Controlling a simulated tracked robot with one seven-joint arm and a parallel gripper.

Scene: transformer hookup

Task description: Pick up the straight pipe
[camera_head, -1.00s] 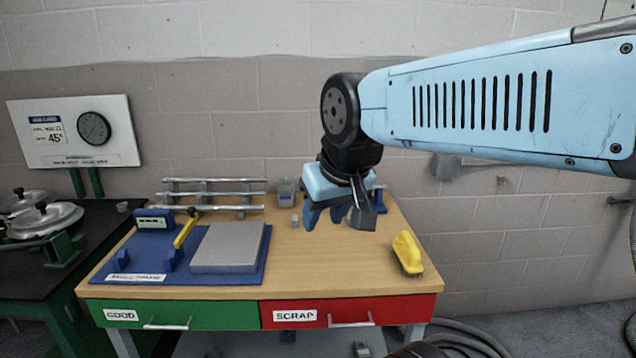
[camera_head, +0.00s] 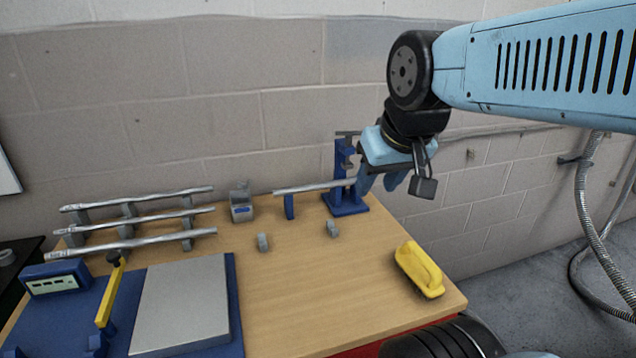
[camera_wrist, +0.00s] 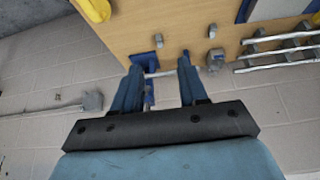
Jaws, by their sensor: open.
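Three silvery metal pipes lie on a grey rack (camera_head: 128,222) at the back left of the bench: a rear pipe (camera_head: 140,198), a middle pipe (camera_head: 160,216) and a front pipe (camera_head: 150,241). Another straight pipe (camera_head: 310,187) lies level between a blue post (camera_head: 290,207) and a blue vise-like stand (camera_head: 345,205). My gripper (camera_head: 380,185) is open and empty, pointing down beside this stand at the bench's back right. In the wrist view, part of that pipe (camera_wrist: 160,74) shows between the open fingers (camera_wrist: 160,68); whether it is within their reach cannot be told.
Two small grey pieces (camera_head: 263,242) and (camera_head: 332,229) and a grey-blue block (camera_head: 242,205) stand mid-bench. The centre front is clear. The wall is close behind.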

